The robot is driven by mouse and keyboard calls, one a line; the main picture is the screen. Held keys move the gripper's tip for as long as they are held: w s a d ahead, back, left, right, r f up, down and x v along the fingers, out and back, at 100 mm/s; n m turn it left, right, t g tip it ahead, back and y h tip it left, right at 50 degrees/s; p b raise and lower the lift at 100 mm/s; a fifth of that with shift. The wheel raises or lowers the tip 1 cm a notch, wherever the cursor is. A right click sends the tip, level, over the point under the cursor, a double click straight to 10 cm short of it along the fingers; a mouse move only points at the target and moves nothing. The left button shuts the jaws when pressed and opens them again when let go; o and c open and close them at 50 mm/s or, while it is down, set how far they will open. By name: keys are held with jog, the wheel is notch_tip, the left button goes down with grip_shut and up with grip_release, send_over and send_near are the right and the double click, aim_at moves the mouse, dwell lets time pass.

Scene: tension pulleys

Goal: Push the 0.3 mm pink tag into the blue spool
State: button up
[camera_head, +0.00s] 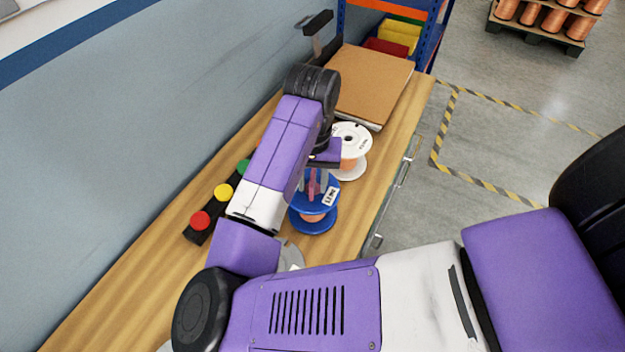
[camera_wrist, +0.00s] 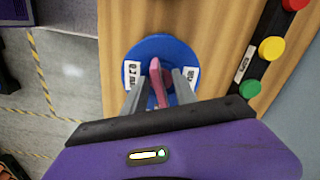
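The blue spool (camera_head: 314,217) stands upright on the wooden bench below my gripper, with copper-coloured wire between its flanges. Its blue top flange also shows in the wrist view (camera_wrist: 158,45). Two white labels lie on that flange; the left one (camera_wrist: 132,75) seems to read 0.3 mm. The pink tag (camera_wrist: 157,82) stands up near the flange's middle, between my fingers. It shows small in the head view (camera_head: 313,188). My gripper (camera_wrist: 160,80) points down with its fingers apart on either side of the tag, gaps seeming to show. The tag's lower end is hidden.
A white spool (camera_head: 352,165) stands just behind the blue one. A brown board (camera_head: 375,85) lies farther back. A black strip with red (camera_head: 200,221), yellow and green buttons runs along the wall side. Part of a grey disc (camera_head: 291,255) shows beside my arm.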

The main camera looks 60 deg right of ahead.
notch_tip(320, 180, up, 8)
jog(key=shift+f, duration=0.1)
dwell(0.5)
dwell(0.4)
